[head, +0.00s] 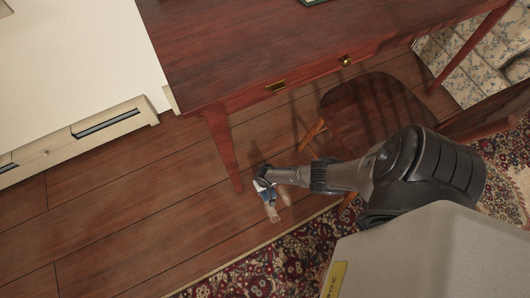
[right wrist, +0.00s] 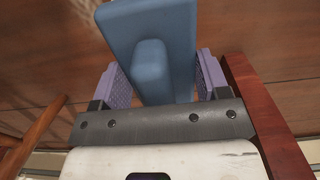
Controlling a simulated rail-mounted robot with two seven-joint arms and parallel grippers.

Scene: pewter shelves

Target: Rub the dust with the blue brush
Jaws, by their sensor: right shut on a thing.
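My right gripper (head: 268,180) reaches in from the right, low over the wooden floor beside the desk's front leg. In the right wrist view the brush (right wrist: 165,50) is a blue block with a rounded grip, held between two purple finger pads. Its underside is hidden there, so I cannot tell whether it touches the floor. A faint pale smudge (right wrist: 82,8) on the wood may be dust; I cannot be sure. My left gripper is out of view.
A red-brown desk (head: 240,45) stands above, its leg (head: 222,148) close to the gripper. A wooden chair (head: 375,110) is just right of it. Floor at lower left is clear.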

